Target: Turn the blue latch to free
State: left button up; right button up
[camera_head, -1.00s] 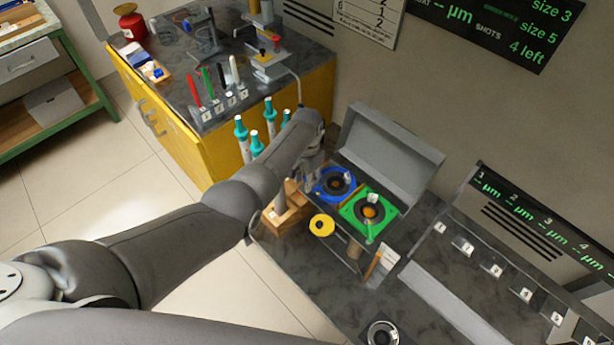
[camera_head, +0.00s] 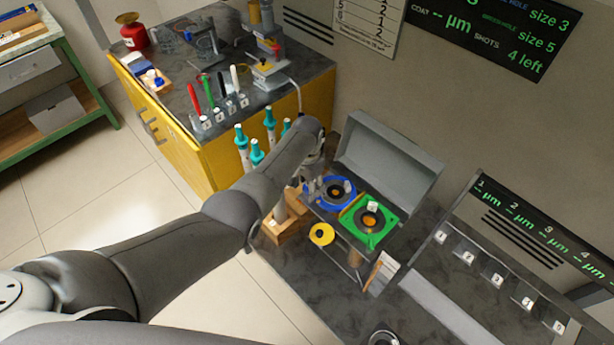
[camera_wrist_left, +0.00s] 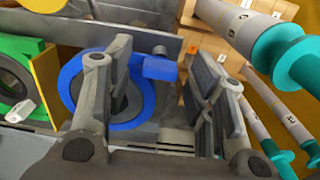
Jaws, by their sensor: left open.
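A blue ring (camera_head: 347,202) sits beside a green square fixture (camera_head: 389,221) in front of a raised grey lid. In the left wrist view the blue ring (camera_wrist_left: 70,82) has a block-like blue tab (camera_wrist_left: 160,68), which I take as the latch handle. My left gripper (camera_head: 311,187) is at the ring's left side. In the left wrist view its fingers (camera_wrist_left: 164,60) are open, with the tab between them. One finger covers part of the ring. Whether either finger touches the tab I cannot tell. My right gripper is not in view.
The grey lid (camera_head: 390,160) stands behind the fixtures. Teal-capped rods (camera_head: 257,151) stand upright left of my gripper; they are close by in the wrist view (camera_wrist_left: 268,42). A yellow disc (camera_head: 321,234) and a wooden block (camera_head: 281,229) sit in front.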

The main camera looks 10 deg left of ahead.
pick_arm(q)
notch_tip(320, 180, up, 12)
dwell(0.6)
jog(key=shift+f, duration=0.1)
